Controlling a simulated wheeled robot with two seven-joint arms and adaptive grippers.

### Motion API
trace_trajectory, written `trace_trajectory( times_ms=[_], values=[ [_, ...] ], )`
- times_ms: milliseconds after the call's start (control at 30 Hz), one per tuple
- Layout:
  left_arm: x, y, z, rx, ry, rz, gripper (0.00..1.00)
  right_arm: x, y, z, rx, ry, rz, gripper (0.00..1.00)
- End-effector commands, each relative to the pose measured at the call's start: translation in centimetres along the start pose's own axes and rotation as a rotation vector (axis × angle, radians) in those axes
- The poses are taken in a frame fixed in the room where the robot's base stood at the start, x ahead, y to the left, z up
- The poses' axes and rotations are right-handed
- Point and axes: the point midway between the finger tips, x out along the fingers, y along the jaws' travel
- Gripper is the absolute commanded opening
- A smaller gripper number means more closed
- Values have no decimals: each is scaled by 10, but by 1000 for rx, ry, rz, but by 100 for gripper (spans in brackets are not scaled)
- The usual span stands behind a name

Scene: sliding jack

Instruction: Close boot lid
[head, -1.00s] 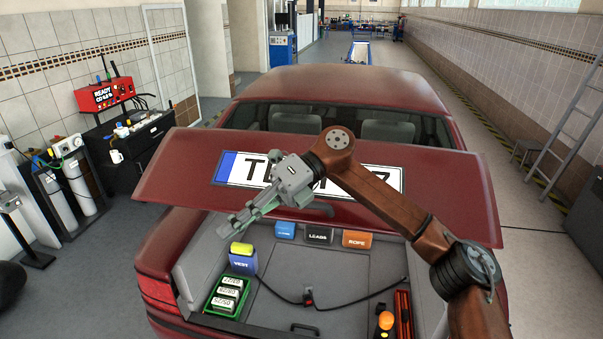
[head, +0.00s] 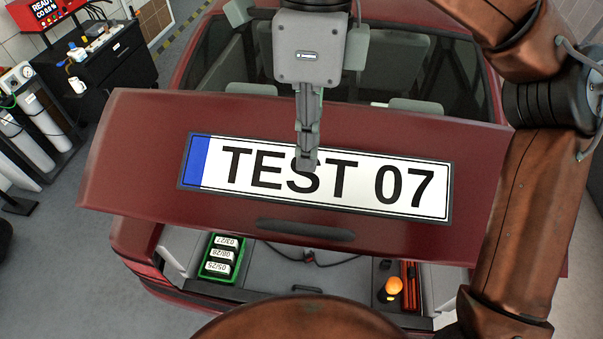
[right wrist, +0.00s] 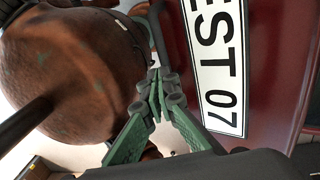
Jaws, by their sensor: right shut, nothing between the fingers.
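The dark red boot lid (head: 130,160) of the car is raised over the partly visible boot, with the plate "TEST 07" (head: 400,200) and a dark handle strip (head: 305,230) below it. My right gripper (head: 306,162) is shut and empty. In the head view it points down in front of the plate and covers part of its lettering; I cannot tell if it touches the lid. In the right wrist view the green-padded fingers (right wrist: 160,95) are together, beside the plate (right wrist: 220,60) and the lid (right wrist: 270,110). My left gripper is not in view.
In the boot are a green crate (head: 222,258) with labelled packs, an orange-topped item (head: 394,287) and a red tool (head: 410,285). A black cabinet (head: 110,70) and gas cylinders (head: 35,120) stand at the left. Open floor lies left of the car.

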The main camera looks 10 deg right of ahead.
Motion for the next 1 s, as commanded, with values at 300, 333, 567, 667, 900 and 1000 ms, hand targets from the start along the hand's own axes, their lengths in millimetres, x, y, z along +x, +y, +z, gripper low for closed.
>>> trace_trajectory(
  times_ms=[300,333,567,667,900,1000],
  values=[
    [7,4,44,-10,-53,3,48,32,0,-4,-4,16,-14,0],
    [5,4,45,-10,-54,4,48,37,0,-4,-4,15,-15,0],
    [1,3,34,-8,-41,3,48,84,0,-4,-6,15,-15,0],
    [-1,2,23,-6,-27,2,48,102,0,-4,-6,14,-15,0],
    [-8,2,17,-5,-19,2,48,131,0,-4,-5,12,-14,0],
    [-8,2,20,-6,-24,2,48,136,-1,-4,-4,11,-14,0]
  ],
)
